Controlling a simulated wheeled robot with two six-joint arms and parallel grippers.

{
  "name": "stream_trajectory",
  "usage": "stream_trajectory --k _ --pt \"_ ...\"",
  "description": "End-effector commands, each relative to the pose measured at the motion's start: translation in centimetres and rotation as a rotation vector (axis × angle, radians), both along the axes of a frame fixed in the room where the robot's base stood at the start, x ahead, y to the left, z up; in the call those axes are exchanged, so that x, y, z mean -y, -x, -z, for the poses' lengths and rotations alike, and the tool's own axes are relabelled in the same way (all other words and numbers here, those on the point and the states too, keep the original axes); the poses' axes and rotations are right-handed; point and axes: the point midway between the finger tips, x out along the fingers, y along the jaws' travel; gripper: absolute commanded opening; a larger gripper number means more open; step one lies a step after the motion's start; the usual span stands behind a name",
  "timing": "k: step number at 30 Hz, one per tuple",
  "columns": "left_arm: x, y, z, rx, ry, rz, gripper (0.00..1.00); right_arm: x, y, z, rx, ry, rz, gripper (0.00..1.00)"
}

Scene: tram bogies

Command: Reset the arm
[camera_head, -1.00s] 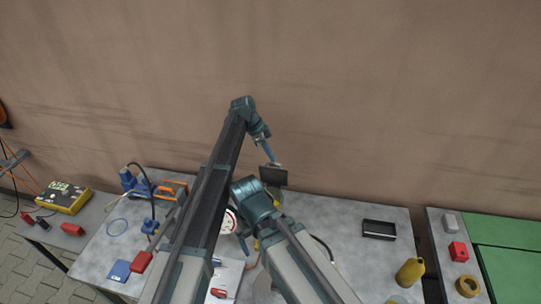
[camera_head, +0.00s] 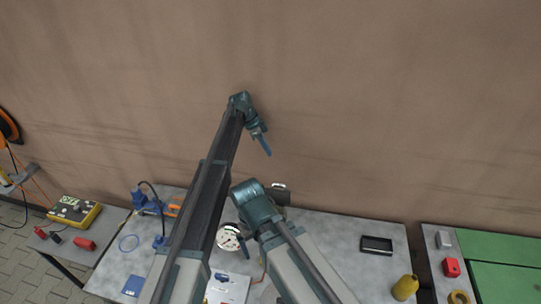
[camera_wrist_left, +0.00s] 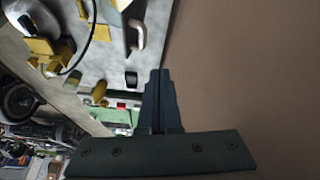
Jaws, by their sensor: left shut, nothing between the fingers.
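My left arm reaches up from the bottom of the head view, and its gripper (camera_head: 267,151) hangs in front of the brown wall, above the back edge of the grey workbench (camera_head: 335,238). The gripper is shut and empty. In the left wrist view its two fingers (camera_wrist_left: 159,100) lie together with nothing between them. My right arm is bent in the middle of the head view, and its gripper is hidden.
The brown wall (camera_head: 400,110) stands behind the bench. A dark box (camera_head: 278,195), a round gauge (camera_head: 229,238), a black tray (camera_head: 377,246) and a yellow bottle (camera_head: 405,287) are on the bench. A yellow device (camera_head: 75,211) stands at left, a red block (camera_head: 452,267) at right.

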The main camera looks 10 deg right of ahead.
Motion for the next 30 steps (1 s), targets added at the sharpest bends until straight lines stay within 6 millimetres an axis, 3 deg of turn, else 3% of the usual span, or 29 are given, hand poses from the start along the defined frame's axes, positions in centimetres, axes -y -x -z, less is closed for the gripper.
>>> stream_trajectory --k 9,13,17,22,27,30 --pt "-0.3 0.0 -0.1 -0.002 -0.003 -0.008 0.00 0.0 0.0 -0.2 0.000 0.000 -0.001 1.00" --pt "-3.3 2.4 0.1 -0.024 -0.039 -0.114 0.00 0.0 0.0 -0.2 0.000 0.000 -0.001 1.00" --pt "-9.9 8.0 0.6 -0.074 -0.122 -0.381 0.00 0.0 0.0 -0.2 0.000 0.000 -0.001 1.00" --pt "-18.9 16.6 1.3 -0.134 -0.235 -0.826 0.00 0.0 0.0 -0.2 0.000 0.000 -0.001 1.00" --pt "-24.9 23.2 1.6 -0.166 -0.301 -1.180 0.00 0.0 0.0 -0.2 0.000 0.000 -0.001 1.00" --pt "-27.3 26.3 1.7 -0.176 -0.323 -1.340 0.00 0.0 0.0 -0.2 0.000 0.000 -0.001 1.00"
